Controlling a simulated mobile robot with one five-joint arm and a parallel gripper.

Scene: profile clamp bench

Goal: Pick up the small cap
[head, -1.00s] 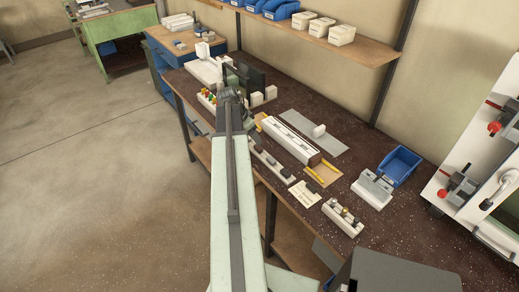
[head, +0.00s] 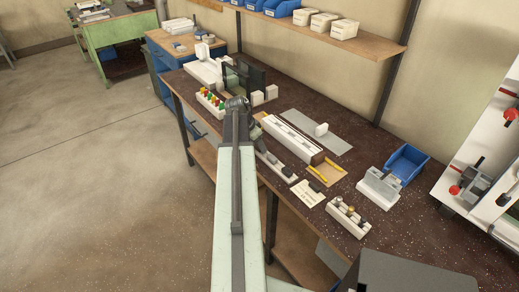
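I cannot tell for certain which thing is the small cap. Small upright pieces, some dark and one brass-coloured, sit in a white rack (head: 348,216) near the bench's front right. Several red, green and yellow knobs stand on a white block (head: 209,101) at the left of the bench. A small white piece (head: 321,130) stands on a grey plate (head: 338,144). My arm reaches up the middle of the head view and ends in a dark joint over the bench's front edge. My gripper cannot be made out beyond it.
A long white profile block (head: 291,139) lies mid-bench beside a wooden tray with yellow strips (head: 327,173). A blue bin (head: 407,163) and a grey-white fixture (head: 378,186) stand to the right. A shelf (head: 330,38) runs above. Bare dark benchtop (head: 410,225) shows at right.

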